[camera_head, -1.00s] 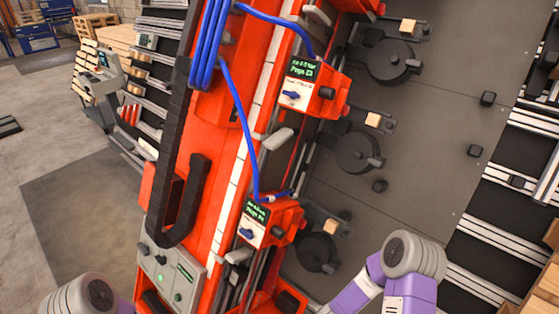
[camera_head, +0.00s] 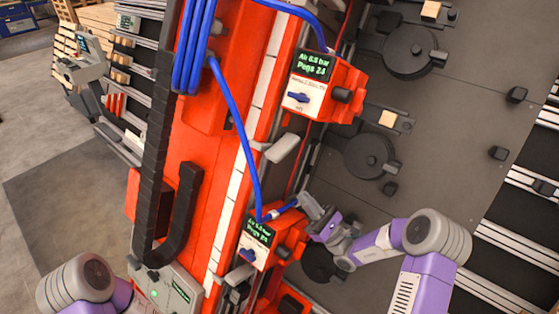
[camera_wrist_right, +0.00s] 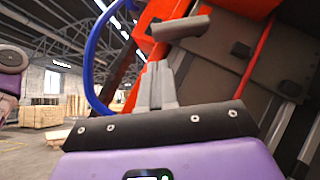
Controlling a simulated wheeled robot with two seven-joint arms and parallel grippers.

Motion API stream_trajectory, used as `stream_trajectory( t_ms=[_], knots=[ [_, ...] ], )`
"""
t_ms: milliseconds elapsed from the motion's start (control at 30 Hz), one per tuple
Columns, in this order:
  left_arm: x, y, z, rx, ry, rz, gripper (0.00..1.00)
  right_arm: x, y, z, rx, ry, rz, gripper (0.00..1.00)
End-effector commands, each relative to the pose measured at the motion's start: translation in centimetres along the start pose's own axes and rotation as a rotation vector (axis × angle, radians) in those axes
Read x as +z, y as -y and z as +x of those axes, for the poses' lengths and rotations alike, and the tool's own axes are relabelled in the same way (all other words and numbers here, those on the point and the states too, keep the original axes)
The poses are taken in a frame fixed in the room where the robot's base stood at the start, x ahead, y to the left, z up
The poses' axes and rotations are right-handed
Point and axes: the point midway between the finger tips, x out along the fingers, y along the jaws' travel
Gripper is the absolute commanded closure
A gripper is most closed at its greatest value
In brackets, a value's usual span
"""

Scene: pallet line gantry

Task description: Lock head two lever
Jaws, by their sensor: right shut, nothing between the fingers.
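Two red heads with green-lit displays and blue switches sit on the red gantry: an upper head (camera_head: 318,88) and a lower head (camera_head: 268,245). A grey lever (camera_head: 283,147) sticks out between them, on the rail side. Another grey lever (camera_head: 240,274) shows beside the lower head. I cannot tell which head is numbered two. My right gripper (camera_head: 308,202) is shut and empty at the lower head's upper right, below the upper grey lever. In the right wrist view its shut fingers (camera_wrist_right: 160,75) point at a grey lever (camera_wrist_right: 182,27), with no clear grip on it. My left gripper is out of view.
A blue hose (camera_head: 240,140) hangs down to the lower head, close by my right gripper; it also shows in the wrist view (camera_wrist_right: 92,65). Dark round fixtures (camera_head: 370,156) stand on the grey plate to the right. A control box (camera_head: 172,292) is at the lower left.

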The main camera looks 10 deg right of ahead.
Motion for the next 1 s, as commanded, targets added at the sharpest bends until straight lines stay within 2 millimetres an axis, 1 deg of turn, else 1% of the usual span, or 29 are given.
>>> stream_trajectory(
  t_ms=[233, 367, 467, 700, 800, 900, 1000],
  knots=[
    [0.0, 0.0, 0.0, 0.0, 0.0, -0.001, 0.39, -0.1, 0.0, 0.0, 0.001, -0.002, 0.001, 1.0],
    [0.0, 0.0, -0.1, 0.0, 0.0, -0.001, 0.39, 0.0, -0.1, 0.7, 0.002, -0.002, 0.001, 1.0],
    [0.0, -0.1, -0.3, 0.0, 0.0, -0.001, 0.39, 0.0, -0.1, 2.0, 0.005, 0.0, 0.001, 1.0],
    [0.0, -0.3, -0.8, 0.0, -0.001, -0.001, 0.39, 0.0, -0.1, 6.5, 0.005, -0.001, 0.001, 1.0],
    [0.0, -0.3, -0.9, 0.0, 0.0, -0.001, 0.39, 0.0, -0.1, 8.0, 0.005, -0.001, 0.001, 1.0],
    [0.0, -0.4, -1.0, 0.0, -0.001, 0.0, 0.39, 0.0, -0.1, 9.2, 0.004, -0.001, 0.002, 1.0],
    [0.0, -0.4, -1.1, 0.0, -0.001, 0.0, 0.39, -0.1, -0.1, 9.8, 0.002, -0.002, 0.002, 1.0]
  ],
)
